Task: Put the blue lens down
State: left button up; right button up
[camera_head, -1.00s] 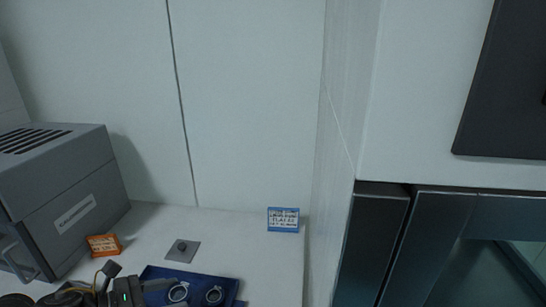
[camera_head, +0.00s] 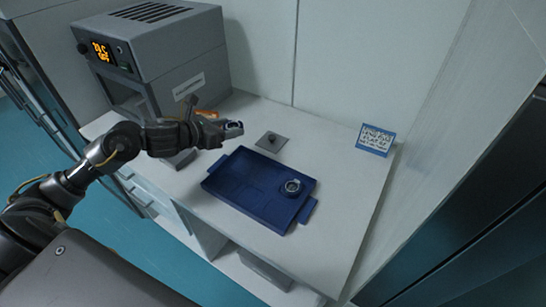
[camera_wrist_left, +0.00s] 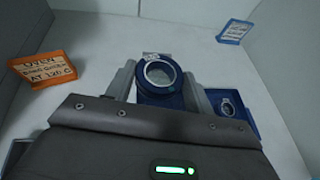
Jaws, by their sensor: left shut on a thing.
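My left gripper (camera_head: 234,130) is shut on the blue lens (camera_wrist_left: 158,88), a round clear lens in a dark blue mount. The lens is upright between the two fingers in the left wrist view. In the head view the gripper holds it above the white table, at the far left of the blue tray (camera_head: 228,193). Its mount shows only small there. A second ringed lens (camera_head: 291,187) stands in the right part of the tray; it also shows in the left wrist view (camera_wrist_left: 228,108). My right gripper is not in view.
A small grey plate with a knob (camera_head: 271,142) lies behind the tray. A grey oven (camera_head: 170,55) stands at the back left, with an orange sign (camera_wrist_left: 43,70) by it. A blue-framed sign (camera_head: 376,139) stands at the right. The white table (camera_head: 330,185) is clear right of the tray.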

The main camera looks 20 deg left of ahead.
pick_arm(q)
jog(key=w+a+f+b, duration=0.2)
jog(key=w+f, duration=0.1)
jog(key=w+a+f+b, duration=0.2)
jog(key=w+f, duration=0.1)
jog(key=w, duration=0.1)
jog(key=w+a+f+b, duration=0.2)
jog(key=w+a+f, duration=0.1)
jog(key=shift+w, duration=0.4)
jog(key=shift+w+a+f, duration=0.15)
jog(key=shift+f, duration=0.05)
jog(key=f, duration=0.1)
jog(key=f+b, duration=0.1)
jog(key=f, duration=0.1)
jog(key=shift+w+a+b, duration=0.1)
jog(key=shift+w+b, duration=0.15)
jog(key=shift+b, duration=0.1)
jog(key=shift+a+f, duration=0.1)
jog(key=shift+f, duration=0.25)
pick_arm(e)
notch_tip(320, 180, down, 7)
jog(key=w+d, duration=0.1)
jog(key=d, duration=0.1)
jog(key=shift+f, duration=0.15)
pick_arm(q)
jog(key=shift+r, duration=0.1)
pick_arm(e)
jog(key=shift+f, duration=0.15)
